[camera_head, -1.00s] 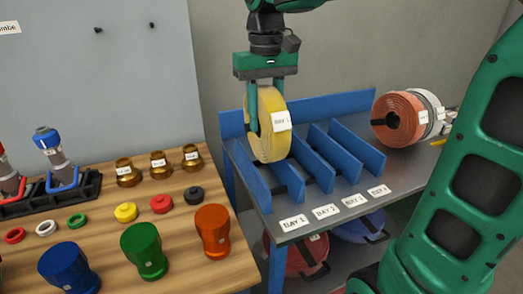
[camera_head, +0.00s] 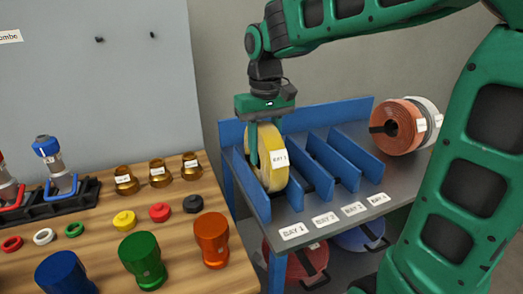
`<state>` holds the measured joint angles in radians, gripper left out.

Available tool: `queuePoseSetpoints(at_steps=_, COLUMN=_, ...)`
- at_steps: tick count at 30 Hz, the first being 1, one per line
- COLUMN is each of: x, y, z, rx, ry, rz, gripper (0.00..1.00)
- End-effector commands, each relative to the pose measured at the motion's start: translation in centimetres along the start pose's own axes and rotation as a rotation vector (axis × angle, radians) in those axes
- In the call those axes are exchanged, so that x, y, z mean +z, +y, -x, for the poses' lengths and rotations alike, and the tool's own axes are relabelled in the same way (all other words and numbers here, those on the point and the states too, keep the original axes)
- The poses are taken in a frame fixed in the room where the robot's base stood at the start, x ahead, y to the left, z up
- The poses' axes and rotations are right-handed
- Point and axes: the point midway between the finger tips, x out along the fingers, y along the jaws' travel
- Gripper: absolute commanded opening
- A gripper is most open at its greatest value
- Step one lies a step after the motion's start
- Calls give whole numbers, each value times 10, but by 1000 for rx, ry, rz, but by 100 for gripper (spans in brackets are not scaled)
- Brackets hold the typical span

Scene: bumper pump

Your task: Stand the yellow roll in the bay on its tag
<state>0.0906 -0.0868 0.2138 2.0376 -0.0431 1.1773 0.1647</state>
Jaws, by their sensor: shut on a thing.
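The yellow roll (camera_head: 262,170) stands upright on edge in the leftmost slot of the blue rack (camera_head: 351,158), between its first two dividers. A white tag on the roll (camera_head: 279,159) appears to read BAY 1. The slot lines up with the BAY 1 label (camera_head: 292,231) on the shelf front. My gripper (camera_head: 264,145) is shut on the yellow roll from above, with one finger visible on its near face. The roll's underside is partly hidden by the left divider, so I cannot tell whether it touches the shelf.
An orange roll (camera_head: 397,127) and a pale roll (camera_head: 431,121) stand at the shelf's right. The other rack slots are empty. Red and blue rolls lie on the lower shelf. A wooden bench (camera_head: 190,225) with brass fittings and coloured caps is at the left.

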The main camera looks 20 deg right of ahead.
Motion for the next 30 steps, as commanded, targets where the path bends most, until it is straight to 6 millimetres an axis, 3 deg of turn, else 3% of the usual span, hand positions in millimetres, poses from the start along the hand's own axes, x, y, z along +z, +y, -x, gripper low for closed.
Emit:
queuePoseSetpoints(at_steps=3, x=0, y=0, z=-1, rx=0, ry=2, rz=0, gripper=0)
queuePoseSetpoints(at_steps=4, x=0, y=0, z=-2, rx=0, ry=0, rz=0, gripper=41)
queuePoseSetpoints(at_steps=6, x=0, y=0, z=-2, rx=0, ry=0, rz=0, gripper=53)
queuePoseSetpoints(at_steps=14, x=0, y=0, z=-1, rx=0, ry=0, rz=1, gripper=53)
queuePoseSetpoints(at_steps=19, x=-1, y=0, z=9, rx=0, ry=3, rz=1, gripper=53)
queuePoseSetpoints(at_steps=30, x=-1, y=-1, z=78, rx=0, ry=3, rz=3, gripper=53)
